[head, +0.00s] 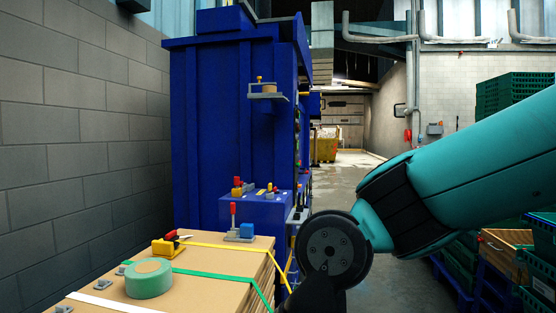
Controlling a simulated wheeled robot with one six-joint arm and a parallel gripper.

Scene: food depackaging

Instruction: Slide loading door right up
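A tall blue machine (225,130) stands left of the middle, with its side panel toward me. Its right-hand face is seen almost edge-on, with small fittings along it. I cannot make out the right loading door or tell whether it is up or down. My teal and black arm comes in from the right and bends down at a round dark joint in front of the machine's lower right corner. The dark part below that joint runs out of the bottom of the picture. My gripper is not in view.
Stacked cardboard (215,285) with straps, a green tape roll (149,286) and a yellow tool (166,247) stands at the lower left. A grey block wall (80,140) is behind it. Green crates (515,100) stand at the right. The aisle floor (350,180) beyond is open.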

